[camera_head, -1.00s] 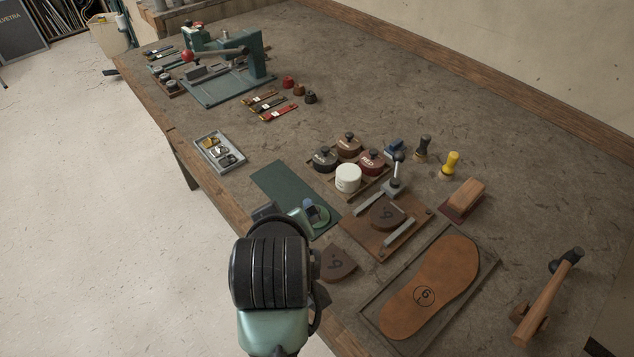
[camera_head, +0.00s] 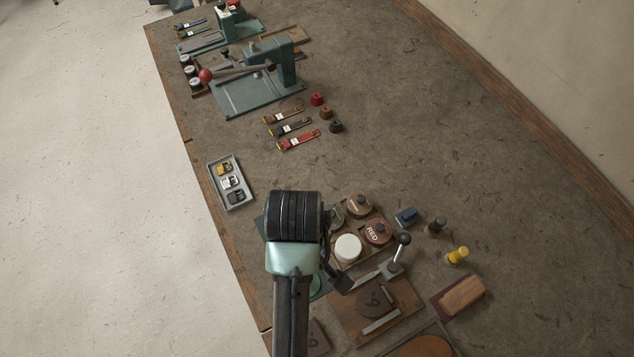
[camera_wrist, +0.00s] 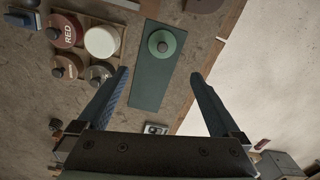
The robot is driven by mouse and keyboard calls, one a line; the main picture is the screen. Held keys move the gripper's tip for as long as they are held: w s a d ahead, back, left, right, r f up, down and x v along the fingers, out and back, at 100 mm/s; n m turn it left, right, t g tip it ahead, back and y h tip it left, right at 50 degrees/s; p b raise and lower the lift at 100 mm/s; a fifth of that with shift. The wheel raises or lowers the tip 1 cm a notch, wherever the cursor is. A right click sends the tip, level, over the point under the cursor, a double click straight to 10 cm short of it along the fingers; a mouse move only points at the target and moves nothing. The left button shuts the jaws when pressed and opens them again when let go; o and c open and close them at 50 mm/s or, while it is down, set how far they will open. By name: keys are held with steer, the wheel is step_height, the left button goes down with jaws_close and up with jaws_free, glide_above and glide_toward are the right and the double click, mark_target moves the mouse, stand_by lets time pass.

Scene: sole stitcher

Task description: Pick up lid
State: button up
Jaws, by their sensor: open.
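The lid (camera_wrist: 163,42) is a round green disc with a grey knob on top. In the wrist view it lies on a dark green mat (camera_wrist: 150,88). In the head view a green edge of the lid (camera_head: 317,287) shows beside my arm, which hides the rest. My gripper (camera_wrist: 159,75) is open and empty. In the wrist view its fingertips point toward the lid, one on each side of the mat, and the lid shows beyond them. My gripper is mostly hidden by my arm in the head view.
Beside the mat, a wooden tray holds an uncovered white jar (camera_wrist: 102,41), a red-labelled jar (camera_wrist: 64,30) and other knobbed jars. A lever tool (camera_head: 392,266) stands close by. A grey tray (camera_head: 231,183) of buckles lies near the table edge. The table's far right side is clear.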

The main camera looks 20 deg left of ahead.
steer(key=f, duration=0.6)
steer(key=shift+s+f, duration=0.3)
steer(key=shift+f, duration=0.05)
steer(key=shift+d+f+p, duration=0.1)
steer(key=shift+f+p, duration=0.5)
steer(key=shift+f, duration=2.4)
steer(key=c, duration=1.3)
